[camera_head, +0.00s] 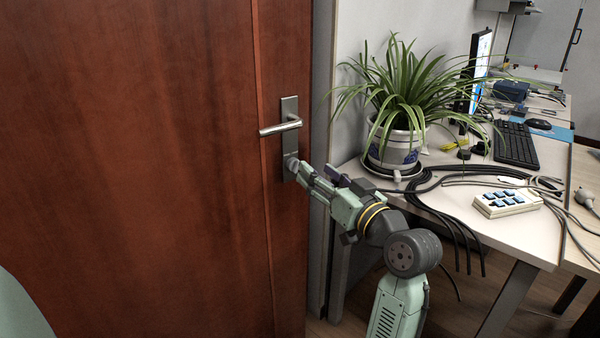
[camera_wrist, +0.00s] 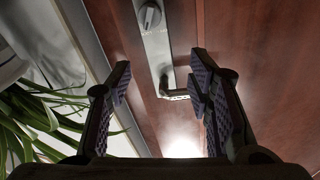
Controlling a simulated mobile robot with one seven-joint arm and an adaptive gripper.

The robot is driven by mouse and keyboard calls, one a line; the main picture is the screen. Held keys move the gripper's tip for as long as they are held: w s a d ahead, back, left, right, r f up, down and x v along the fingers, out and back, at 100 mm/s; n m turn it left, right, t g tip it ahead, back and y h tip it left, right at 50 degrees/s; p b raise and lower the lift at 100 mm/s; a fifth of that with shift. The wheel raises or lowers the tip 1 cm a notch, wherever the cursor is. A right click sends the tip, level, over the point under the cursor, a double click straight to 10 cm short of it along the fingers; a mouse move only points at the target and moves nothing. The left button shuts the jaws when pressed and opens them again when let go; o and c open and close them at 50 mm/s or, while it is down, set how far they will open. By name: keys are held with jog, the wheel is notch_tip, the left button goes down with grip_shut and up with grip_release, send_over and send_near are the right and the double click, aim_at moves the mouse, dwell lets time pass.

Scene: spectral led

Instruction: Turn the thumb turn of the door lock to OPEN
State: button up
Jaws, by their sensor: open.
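The door lock is a narrow silver plate (camera_head: 289,107) on a red-brown wooden door, with a lever handle (camera_head: 280,127). The round thumb turn (camera_head: 291,164) is low on the plate, below the handle. In the wrist view, which looks upside down, the thumb turn (camera_wrist: 150,16) is at the top edge and the handle (camera_wrist: 174,92) is lower. My gripper (camera_head: 318,174) is open and empty, close to the thumb turn. In the wrist view its fingers (camera_wrist: 160,82) are spread apart, and the thumb turn is beyond them, not between them. I cannot make out any OPEN marking.
A desk (camera_head: 440,180) stands right of the door, behind my arm. It holds a potted plant (camera_head: 395,140), black cables, a white device (camera_head: 507,203) with blue buttons, and a keyboard (camera_head: 515,143). The wrist view shows plant leaves (camera_wrist: 35,115) at the left. The door surface left of the lock is clear.

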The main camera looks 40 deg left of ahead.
aim_at(295, 165)
jog(key=w+a+f+g+p, duration=0.1)
jog(key=w+a+f, duration=0.2)
jog(key=a, duration=0.5)
jog(key=shift+w+a+h+p, duration=0.2)
jog(key=shift+w+h+p, duration=0.1)
jog(key=shift+w, duration=0.05)
jog(key=shift+f, duration=0.1)
jog(key=shift+c, duration=0.4)
grip_shut()
